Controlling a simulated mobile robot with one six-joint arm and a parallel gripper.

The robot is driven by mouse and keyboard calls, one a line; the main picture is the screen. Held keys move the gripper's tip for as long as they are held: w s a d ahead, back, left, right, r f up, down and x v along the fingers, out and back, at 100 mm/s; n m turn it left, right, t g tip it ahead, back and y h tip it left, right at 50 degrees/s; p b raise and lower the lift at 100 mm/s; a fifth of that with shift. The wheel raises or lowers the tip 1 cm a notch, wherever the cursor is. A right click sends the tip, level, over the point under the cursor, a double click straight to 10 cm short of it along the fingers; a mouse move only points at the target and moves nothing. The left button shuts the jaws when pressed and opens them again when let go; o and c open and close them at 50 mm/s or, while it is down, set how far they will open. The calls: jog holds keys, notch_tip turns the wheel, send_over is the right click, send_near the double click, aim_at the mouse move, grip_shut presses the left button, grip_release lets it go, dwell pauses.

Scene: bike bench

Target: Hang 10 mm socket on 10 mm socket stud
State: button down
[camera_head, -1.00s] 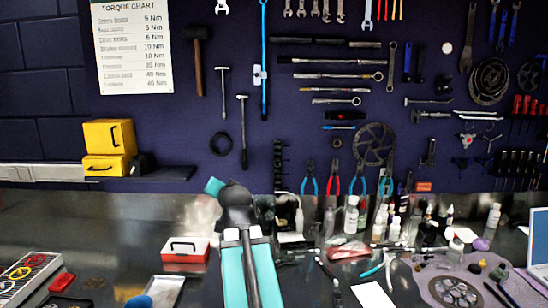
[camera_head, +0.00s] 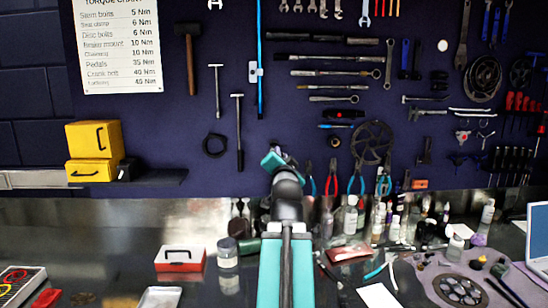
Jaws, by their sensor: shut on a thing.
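My gripper (camera_head: 273,159) is at the end of my teal and dark arm, raised in front of the purple tool wall (camera_head: 160,140). I see it from behind and it looks small. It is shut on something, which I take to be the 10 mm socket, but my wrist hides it. The gripper covers the part of the wall where a dark upright row of small sockets hung in the earlier view. I cannot make out the 10 mm socket stud, nor whether the gripper touches the wall.
A T-handle tool (camera_head: 239,132) hangs left of my gripper. Pliers (camera_head: 332,178) and a chainring (camera_head: 372,143) hang to its right. Below, the bench holds a jar (camera_head: 228,252), a red-and-white box (camera_head: 180,259) and several bottles. Yellow boxes (camera_head: 93,152) sit on a shelf at left.

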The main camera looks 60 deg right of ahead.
jog(key=shift+w+p, duration=0.35)
jog(key=shift+p+x, duration=0.9)
jog(key=shift+p, duration=1.7)
jog(key=shift+w+d+f+p, duration=0.15)
jog(key=shift+w+d+p, duration=0.4)
jog(key=shift+p, duration=0.45)
jog(key=shift+w+d+p, duration=0.1)
jog(key=shift+d+p, duration=0.2)
jog(key=shift+p, duration=0.2)
jog(key=shift+f+b+x, duration=0.15)
jog(key=shift+f+x, duration=0.1)
jog(key=shift+x, duration=0.95)
jog(key=shift+f+b+x, duration=0.1)
jog(key=shift+f+x, duration=0.15)
jog(key=shift+x, duration=0.9)
jog(key=shift+f+b+x, duration=0.15)
jog(key=shift+f+x, duration=0.1)
jog(key=shift+x, duration=0.95)
jog(key=shift+w, duration=0.1)
